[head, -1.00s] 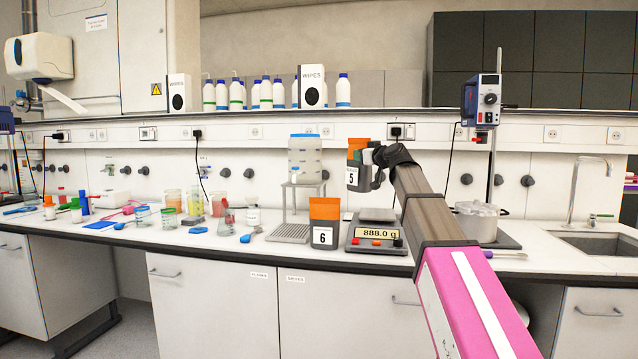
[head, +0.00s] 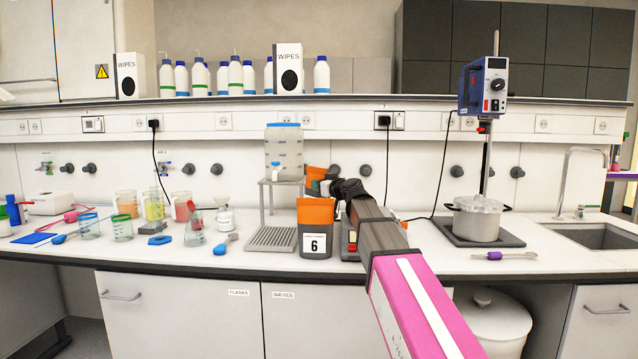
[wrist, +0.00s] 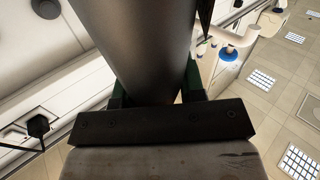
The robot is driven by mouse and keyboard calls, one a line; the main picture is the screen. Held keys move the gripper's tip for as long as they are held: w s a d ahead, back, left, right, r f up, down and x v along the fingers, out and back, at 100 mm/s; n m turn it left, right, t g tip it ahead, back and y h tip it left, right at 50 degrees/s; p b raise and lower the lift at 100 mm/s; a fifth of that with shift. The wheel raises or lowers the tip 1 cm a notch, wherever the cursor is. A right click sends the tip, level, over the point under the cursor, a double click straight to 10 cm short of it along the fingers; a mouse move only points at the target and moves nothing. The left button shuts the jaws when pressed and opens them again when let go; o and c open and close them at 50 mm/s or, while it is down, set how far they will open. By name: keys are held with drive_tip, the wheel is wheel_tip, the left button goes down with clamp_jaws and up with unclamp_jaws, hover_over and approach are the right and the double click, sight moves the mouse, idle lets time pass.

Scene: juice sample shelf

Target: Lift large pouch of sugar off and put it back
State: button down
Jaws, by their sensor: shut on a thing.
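My gripper (head: 324,187) is shut on a grey pouch with an orange top (head: 316,174), just behind and above another pouch. In the wrist view the held pouch (wrist: 140,45) is a large dark grey shape between the fingers. In the head view most of it is hidden behind the front pouch and my gripper, and its label does not show. The front pouch (head: 316,212), grey with an orange top and labelled 6, stands upright on the bench. The scale (head: 348,250) beside it is mostly hidden by my arm.
A clear container with a blue lid (head: 284,150) stands on a raised stand left of the pouches. A pot (head: 477,220) stands under a stirrer (head: 484,88) at right. Glassware and small items crowd the left bench. The bench front between pot and sink is fairly clear.

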drive_tip(key=shift+f, duration=3.5)
drive_tip(key=c, duration=0.6)
unclamp_jaws()
